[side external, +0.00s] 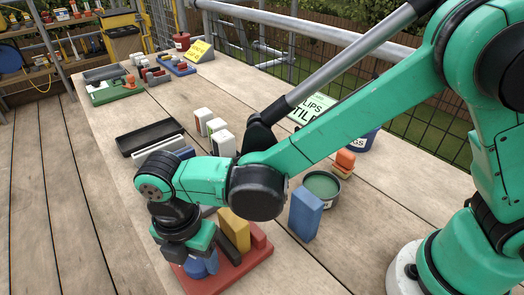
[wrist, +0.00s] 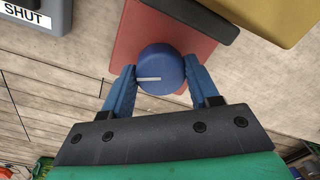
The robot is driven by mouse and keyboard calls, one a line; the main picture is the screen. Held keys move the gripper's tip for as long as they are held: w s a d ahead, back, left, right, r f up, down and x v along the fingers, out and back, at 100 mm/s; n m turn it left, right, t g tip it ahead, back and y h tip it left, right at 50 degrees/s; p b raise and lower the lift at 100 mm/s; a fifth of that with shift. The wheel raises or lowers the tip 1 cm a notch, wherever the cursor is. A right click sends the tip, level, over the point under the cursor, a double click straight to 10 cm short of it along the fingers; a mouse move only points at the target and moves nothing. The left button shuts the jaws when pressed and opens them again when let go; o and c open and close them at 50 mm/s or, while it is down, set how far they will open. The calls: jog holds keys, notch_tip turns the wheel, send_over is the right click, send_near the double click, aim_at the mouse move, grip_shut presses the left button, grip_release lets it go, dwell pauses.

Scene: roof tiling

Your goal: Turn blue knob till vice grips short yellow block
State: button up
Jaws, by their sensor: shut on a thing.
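The blue knob (wrist: 161,70) with a white pointer line is at the near end of the red vice (wrist: 118,52). The line points left in the wrist view. My gripper (wrist: 160,78) is shut on the knob, one blue finger on each side. In the side view, my gripper (side external: 199,265) is low over the near left end of the vice base (side external: 235,276). I cannot tell whether the dark jaw touches the block.
A blue block (side external: 306,214) stands right of the vice, near a round green-topped tin (side external: 322,185) and orange blocks (side external: 345,159). White blocks (side external: 223,143) and a black tray (side external: 150,137) lie behind my arm. The bench's front left is clear.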

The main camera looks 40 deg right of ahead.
jog(key=m, duration=0.4)
jog(key=shift+m, duration=1.6)
jog(key=o, duration=1.3)
jog(key=shift+c, duration=0.2)
jog(key=shift+w+r, duration=0.1)
jog(key=shift+r, duration=2.7)
jog(key=shift+d, duration=0.1)
